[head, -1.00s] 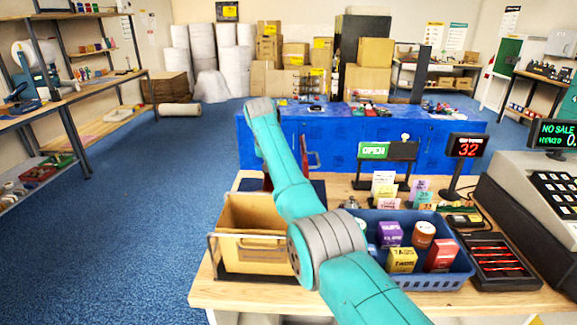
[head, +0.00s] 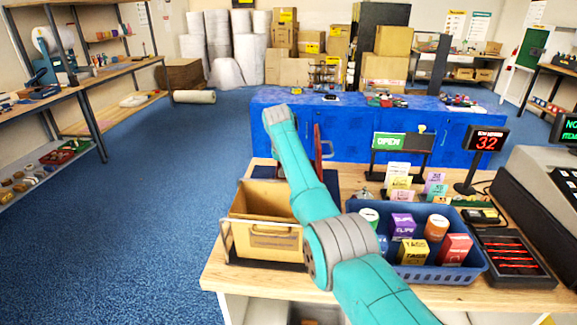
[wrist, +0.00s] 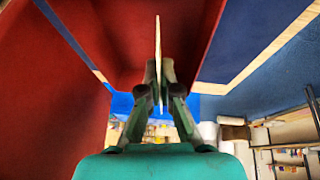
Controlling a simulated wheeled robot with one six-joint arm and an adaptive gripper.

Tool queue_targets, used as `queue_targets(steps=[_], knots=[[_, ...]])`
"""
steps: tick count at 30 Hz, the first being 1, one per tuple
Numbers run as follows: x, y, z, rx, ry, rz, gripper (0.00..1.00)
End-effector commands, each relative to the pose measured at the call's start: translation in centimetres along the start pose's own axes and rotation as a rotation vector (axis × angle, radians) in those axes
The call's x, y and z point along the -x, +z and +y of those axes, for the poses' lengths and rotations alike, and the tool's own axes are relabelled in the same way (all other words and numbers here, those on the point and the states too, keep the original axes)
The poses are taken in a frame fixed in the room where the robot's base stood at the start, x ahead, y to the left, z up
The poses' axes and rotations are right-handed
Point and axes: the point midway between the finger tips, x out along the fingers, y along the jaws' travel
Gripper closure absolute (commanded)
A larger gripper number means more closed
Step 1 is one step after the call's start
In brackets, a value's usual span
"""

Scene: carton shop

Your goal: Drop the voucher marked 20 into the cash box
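My gripper (wrist: 159,92) is shut on a thin pale card (wrist: 158,50), seen edge-on in the wrist view. Any number on it cannot be read. Red walls (wrist: 50,85) of what looks like the cash box fill the left and top of the wrist view, close around the card. I cannot tell whether the card is inside. In the head view a bit of the red box (head: 322,145) shows behind my teal arm, which hides my gripper and most of the box. Other coloured vouchers (head: 400,182) stand in a holder behind the blue basket.
A tan open bin (head: 270,232) stands left of my arm on the wooden counter (head: 255,288). A blue basket (head: 437,277) of small packs, a dark pen tray (head: 510,262), an OPEN sign (head: 389,142) and a till (head: 545,190) crowd the right.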

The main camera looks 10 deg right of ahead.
Motion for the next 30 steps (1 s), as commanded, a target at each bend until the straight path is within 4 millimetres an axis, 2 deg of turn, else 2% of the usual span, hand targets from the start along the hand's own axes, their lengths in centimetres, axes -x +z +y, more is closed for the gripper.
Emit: queue_targets(steps=[4,8,9,20,26,30], knots=[[0.0,0.0,0.0,0.000,0.000,0.000,1.00],[0.0,0.0,0.0,0.000,0.000,0.000,0.67],[0.0,0.0,0.0,0.000,0.000,0.000,0.65],[0.4,-0.1,0.0,0.000,0.000,0.001,0.65],[2.9,-0.1,-0.1,-0.001,-0.001,0.004,0.65],[5.8,-0.1,0.0,0.000,-0.001,0.004,0.65]])
